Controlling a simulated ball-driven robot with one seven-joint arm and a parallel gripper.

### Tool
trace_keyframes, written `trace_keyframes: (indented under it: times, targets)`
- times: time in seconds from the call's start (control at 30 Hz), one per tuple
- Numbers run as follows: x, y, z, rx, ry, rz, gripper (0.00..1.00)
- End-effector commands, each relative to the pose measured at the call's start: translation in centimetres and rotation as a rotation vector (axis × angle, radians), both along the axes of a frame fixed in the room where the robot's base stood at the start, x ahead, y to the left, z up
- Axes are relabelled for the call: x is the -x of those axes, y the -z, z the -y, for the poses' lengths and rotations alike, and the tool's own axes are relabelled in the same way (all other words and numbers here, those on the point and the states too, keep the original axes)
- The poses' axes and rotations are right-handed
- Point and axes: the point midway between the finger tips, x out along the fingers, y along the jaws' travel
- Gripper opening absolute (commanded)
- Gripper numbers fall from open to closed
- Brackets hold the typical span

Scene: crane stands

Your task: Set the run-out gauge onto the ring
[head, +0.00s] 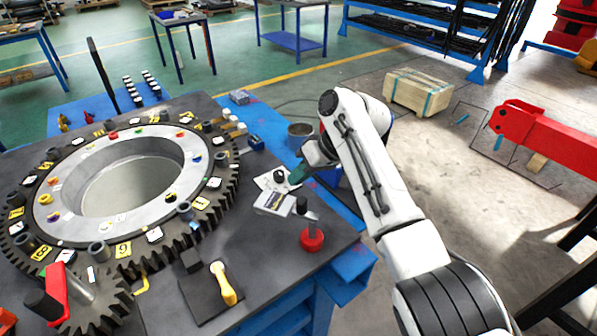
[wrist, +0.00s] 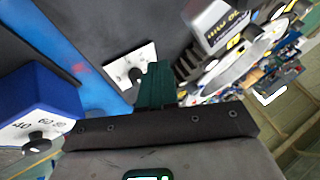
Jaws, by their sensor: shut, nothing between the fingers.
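The large toothed ring (head: 140,228), with a silver inner band, lies on the dark bench at left; part of it shows in the wrist view (wrist: 236,62). I cannot tell for sure which item is the run-out gauge. A white plate with a black knob (head: 268,184) lies right of the ring, also in the wrist view (wrist: 146,56). Beside it is a pale lettered box (head: 273,203). My gripper (head: 298,175) has dark green fingers (wrist: 153,84), shut and empty, by the white plate.
A blue box with numbers and a black knob (wrist: 40,108) is close on the left in the wrist view.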

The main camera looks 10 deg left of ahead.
Motion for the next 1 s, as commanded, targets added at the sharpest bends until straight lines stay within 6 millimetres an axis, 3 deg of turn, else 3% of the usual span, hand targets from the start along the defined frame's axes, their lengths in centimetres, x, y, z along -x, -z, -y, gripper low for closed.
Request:
trace_keyframes:
  times: [0.23, 0.6, 1.0]
  targets:
    - [-1.0, -1.9, 1.1, -0.001, 0.000, 0.003, 0.00]
    - [-3.3, -6.6, 3.7, 0.000, 0.000, 0.002, 0.00]
    - [-3.9, -8.1, 4.5, 0.000, -0.002, 0.001, 0.00]
